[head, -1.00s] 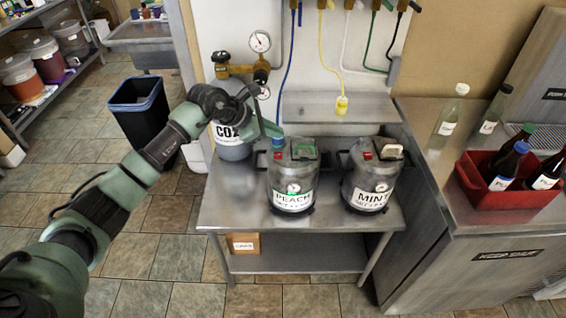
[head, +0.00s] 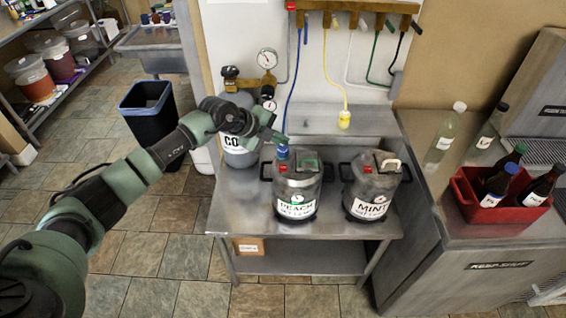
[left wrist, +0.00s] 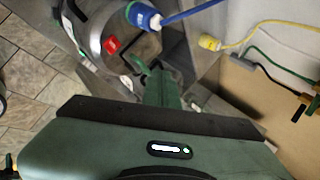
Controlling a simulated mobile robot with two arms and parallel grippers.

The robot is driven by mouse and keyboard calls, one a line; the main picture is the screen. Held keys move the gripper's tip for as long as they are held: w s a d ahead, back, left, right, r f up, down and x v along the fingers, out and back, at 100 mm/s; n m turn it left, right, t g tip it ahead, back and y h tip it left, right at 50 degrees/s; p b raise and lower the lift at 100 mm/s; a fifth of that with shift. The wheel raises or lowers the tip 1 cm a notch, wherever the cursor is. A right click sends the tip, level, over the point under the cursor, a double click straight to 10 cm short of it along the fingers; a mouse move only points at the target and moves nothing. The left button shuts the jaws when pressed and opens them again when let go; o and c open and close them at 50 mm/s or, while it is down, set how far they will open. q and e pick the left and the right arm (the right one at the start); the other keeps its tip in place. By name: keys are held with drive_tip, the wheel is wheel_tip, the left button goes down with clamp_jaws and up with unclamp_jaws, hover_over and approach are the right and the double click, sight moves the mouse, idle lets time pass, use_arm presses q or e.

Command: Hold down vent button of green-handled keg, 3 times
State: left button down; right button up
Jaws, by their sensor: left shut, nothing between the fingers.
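The green-handled keg (head: 297,190) is a grey metal keg labelled PEACH, upright on the steel table. Its green handle (head: 309,164) and red vent button (head: 283,169) are on top. A blue connector (head: 282,153) stands on the lid behind the button. My left gripper (head: 282,138) is shut and empty, above the back of the lid near the blue connector. In the left wrist view the shut fingers (left wrist: 158,80) are beside the red button (left wrist: 112,45), apart from it in the picture. The height gap is hard to judge. My right gripper is not in view.
A second keg (head: 371,190), labelled MINT, with a pale handle, stands to the right. A CO2 cylinder (head: 238,135) stands to the left. The blue hose (head: 292,85) comes down close to my gripper. A yellow hose connector (head: 344,119) hangs behind. A red crate (head: 487,211) holds bottles.

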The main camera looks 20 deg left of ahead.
use_arm(q)
drive_tip(key=n, duration=0.2)
drive_tip(key=n+p, duration=0.1)
drive_tip(key=n, duration=0.3)
drive_tip(key=shift+a+r+n, duration=0.1)
drive_tip(key=shift+r+n, duration=0.2)
drive_tip(key=shift+n, duration=0.1)
drive_tip(key=b, duration=0.7)
hover_over(280, 169)
wheel_tip(280, 169, down, 7)
drive_tip(key=shift+f, duration=0.9)
drive_tip(key=shift+f, duration=0.1)
idle(0.7)
